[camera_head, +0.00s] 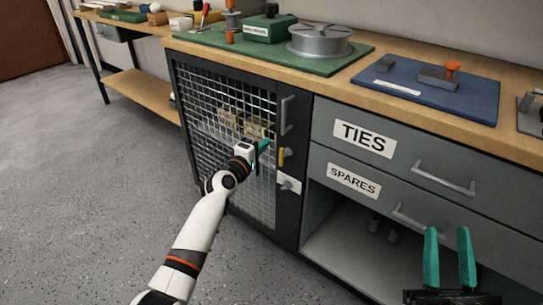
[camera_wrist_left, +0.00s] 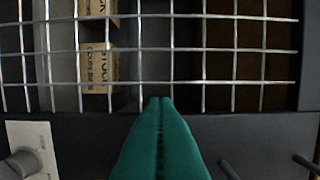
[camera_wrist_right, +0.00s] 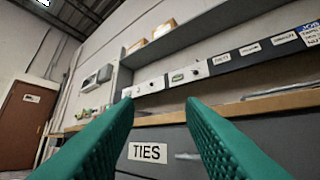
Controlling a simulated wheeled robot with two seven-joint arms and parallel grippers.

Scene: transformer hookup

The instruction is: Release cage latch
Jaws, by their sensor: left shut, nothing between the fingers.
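The cage door (camera_head: 262,215) of wire mesh in a dark frame stands shut at the left end of the bench. On its right side are a grey bar handle (camera_head: 287,115), a small yellow piece (camera_head: 285,156) and a white plate with a grey knob (camera_head: 290,183); I cannot tell which is the latch. The plate also shows in the left wrist view (camera_wrist_left: 38,138). My left gripper (camera_head: 265,145) is shut and empty in front of the door's right edge, close to the yellow piece. In its wrist view, the fingertips (camera_wrist_left: 161,101) overlap the frame bar. My right gripper (camera_head: 448,232) is open and empty, in front of the drawers.
Cardboard boxes (camera_head: 255,130) sit behind the mesh. Drawers labelled TIES (camera_head: 320,122) and SPARES (camera_head: 380,190), with bar handles, lie right of the cage above an open shelf. The bench top carries a green mat (camera_head: 200,40) and a blue board (camera_head: 440,105). The floor at left is clear.

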